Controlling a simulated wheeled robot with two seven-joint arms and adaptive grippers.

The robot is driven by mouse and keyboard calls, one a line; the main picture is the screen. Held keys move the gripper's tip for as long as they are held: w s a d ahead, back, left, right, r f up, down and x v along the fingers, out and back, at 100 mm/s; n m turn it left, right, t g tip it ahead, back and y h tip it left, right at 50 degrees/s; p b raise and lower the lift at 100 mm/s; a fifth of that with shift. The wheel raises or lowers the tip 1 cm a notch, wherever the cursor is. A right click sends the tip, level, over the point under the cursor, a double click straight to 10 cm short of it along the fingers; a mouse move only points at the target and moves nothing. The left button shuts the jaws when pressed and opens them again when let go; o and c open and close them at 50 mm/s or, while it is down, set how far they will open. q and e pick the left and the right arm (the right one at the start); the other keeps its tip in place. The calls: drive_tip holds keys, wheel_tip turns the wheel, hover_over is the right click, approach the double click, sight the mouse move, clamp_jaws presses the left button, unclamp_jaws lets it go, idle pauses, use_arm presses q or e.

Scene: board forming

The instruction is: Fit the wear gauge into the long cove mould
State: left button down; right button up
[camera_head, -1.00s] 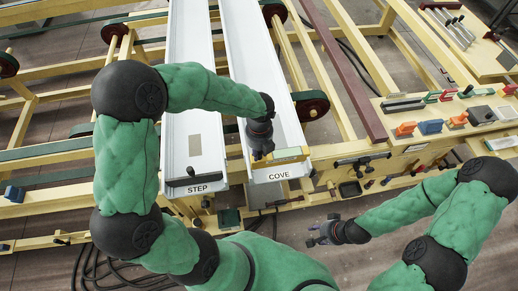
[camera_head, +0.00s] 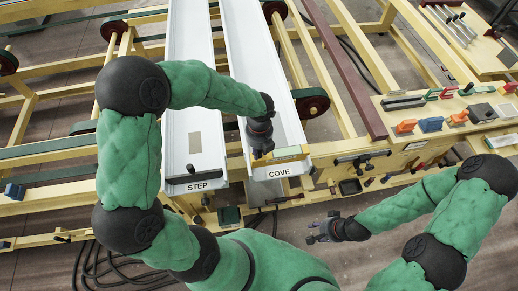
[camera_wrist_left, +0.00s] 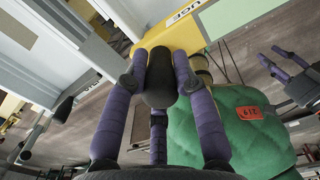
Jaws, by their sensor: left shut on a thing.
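The long cove mould (camera_head: 253,55) is a pale trough with a COVE label at its near end. The yellow wear gauge (camera_head: 291,153) is at that near end, partly hidden behind my left gripper (camera_head: 259,151). In the left wrist view, the gauge (camera_wrist_left: 196,30) shows part of its lettering and a black knob (camera_wrist_left: 158,85). My left gripper's purple fingers are shut around this knob. I cannot tell whether the gauge is seated in the trough or just above it. My right gripper (camera_head: 316,239) is open and empty, low and right of the mould.
A second pale mould labelled STEP (camera_head: 190,80) lies left of the cove mould. A yellow frame (camera_head: 345,150) surrounds both. A bench at right holds orange and blue blocks (camera_head: 431,126). A dark red beam (camera_head: 345,75) runs right of the moulds.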

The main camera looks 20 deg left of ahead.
use_arm(q)
drive_tip(key=shift+p, duration=0.5)
idle(1.2)
drive_tip(key=shift+f+b, duration=1)
drive_tip(key=shift+f, duration=0.65)
drive_tip(key=c, duration=0.9)
unclamp_jaws()
wheel_tip(320, 180, up, 12)
drive_tip(key=shift+d, duration=0.1)
drive_tip(key=shift+f, duration=0.1)
